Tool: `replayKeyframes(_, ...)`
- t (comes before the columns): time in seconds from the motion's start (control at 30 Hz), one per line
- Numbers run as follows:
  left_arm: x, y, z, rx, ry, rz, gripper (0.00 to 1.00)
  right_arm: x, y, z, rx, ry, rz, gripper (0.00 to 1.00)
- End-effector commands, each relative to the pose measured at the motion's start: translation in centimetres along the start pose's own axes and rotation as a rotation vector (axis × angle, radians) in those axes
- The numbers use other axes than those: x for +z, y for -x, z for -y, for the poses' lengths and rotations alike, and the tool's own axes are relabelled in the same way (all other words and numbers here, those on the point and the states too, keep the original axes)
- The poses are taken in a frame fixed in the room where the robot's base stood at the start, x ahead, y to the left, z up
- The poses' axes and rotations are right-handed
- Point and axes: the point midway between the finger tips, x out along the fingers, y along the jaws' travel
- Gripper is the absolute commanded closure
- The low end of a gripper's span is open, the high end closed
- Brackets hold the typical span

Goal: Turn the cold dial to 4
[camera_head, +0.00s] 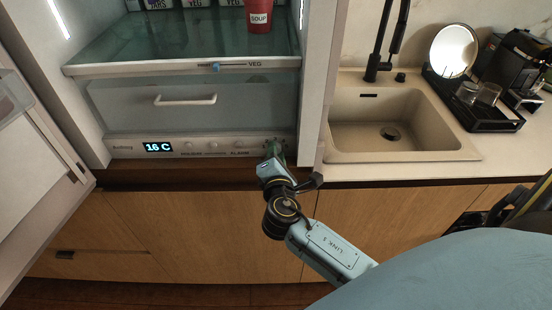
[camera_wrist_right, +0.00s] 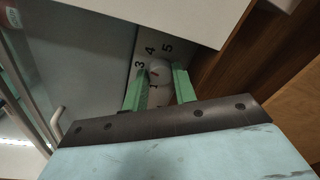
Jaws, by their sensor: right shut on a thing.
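The cold dial is a small round white knob (camera_wrist_right: 160,70) on the fridge's lower control panel (camera_head: 220,146). In the right wrist view the numbers 3, 4 and 5 show around it; I cannot tell which number its mark points to. My right gripper (camera_head: 275,150) is at the panel's right end and hides the dial in the head view. In the right wrist view its green fingers (camera_wrist_right: 160,90) stand on either side of the knob, shut on it. The display (camera_head: 158,147) reads 16 C. My left gripper is not in view.
The fridge door (camera_head: 35,170) stands open at the left. A drawer with a white handle (camera_head: 185,100) is above the panel, and a shelf with a red soup can (camera_head: 258,16) is higher up. A sink (camera_head: 395,125) lies to the right.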

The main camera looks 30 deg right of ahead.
Motion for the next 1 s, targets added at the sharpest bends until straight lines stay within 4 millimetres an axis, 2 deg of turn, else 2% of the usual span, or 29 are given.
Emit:
replayKeyframes(0.1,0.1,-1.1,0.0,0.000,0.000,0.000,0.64,-0.2,0.0,0.4,0.005,-0.112,-0.009,0.95)
replayKeyframes(0.5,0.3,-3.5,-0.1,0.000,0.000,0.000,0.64,-0.1,0.0,0.5,0.026,-0.412,-0.031,0.95)
replayKeyframes(1.0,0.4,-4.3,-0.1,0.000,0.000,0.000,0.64,-0.1,0.0,0.4,0.036,-0.541,-0.042,0.95)
